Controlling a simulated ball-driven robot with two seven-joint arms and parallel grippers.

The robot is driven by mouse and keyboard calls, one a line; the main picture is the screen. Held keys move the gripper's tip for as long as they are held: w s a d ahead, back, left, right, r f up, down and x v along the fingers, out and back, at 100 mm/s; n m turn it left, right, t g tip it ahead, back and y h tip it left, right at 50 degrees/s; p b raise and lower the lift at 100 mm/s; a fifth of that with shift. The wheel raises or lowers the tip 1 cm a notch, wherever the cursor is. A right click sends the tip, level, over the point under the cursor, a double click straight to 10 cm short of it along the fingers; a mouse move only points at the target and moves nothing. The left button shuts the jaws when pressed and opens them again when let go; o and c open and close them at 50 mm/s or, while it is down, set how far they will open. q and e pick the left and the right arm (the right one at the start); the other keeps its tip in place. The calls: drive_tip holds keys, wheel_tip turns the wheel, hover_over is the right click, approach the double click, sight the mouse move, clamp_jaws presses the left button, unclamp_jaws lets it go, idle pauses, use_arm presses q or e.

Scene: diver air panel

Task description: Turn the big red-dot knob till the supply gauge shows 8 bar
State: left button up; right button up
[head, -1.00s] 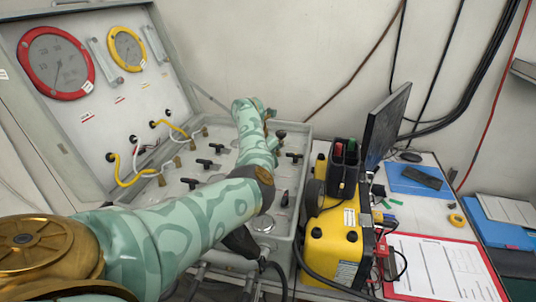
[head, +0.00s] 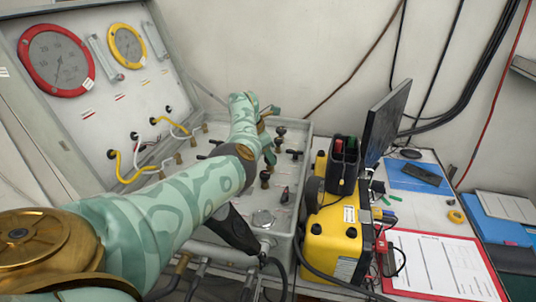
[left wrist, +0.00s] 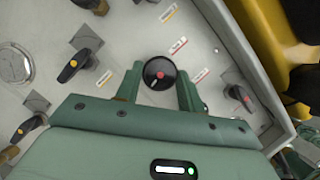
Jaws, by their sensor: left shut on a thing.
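A black round knob with a red dot (left wrist: 158,74) sits on the grey panel in the left wrist view. My left gripper (left wrist: 159,88) is shut on it, one green finger on each side. In the head view my left gripper (head: 268,143) is over the right part of the valve panel, and my arm and hand hide much of the knob it holds. A large red-rimmed gauge (head: 56,60) and a smaller yellow-rimmed gauge (head: 127,46) are on the upright lid. Their fine scales are too small to read, and I cannot tell which is the supply gauge. My right gripper is out of view.
T-handled valves with yellow dots (left wrist: 80,64) and a red-dotted handle (left wrist: 240,97) flank the held knob. Yellow hoses (head: 126,170) hang at the lid's foot. A yellow unit (head: 332,243), a dark monitor (head: 385,122) and a red clipboard (head: 440,265) stand or lie to the right.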

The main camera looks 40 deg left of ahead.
use_arm(q)
drive_tip(key=o, duration=1)
drive_tip(key=shift+c, duration=0.2)
drive_tip(key=p+v, duration=0.5)
drive_tip(key=v, duration=1.1)
drive_tip(key=shift+r, duration=0.2)
drive_tip(key=shift+w, duration=0.1)
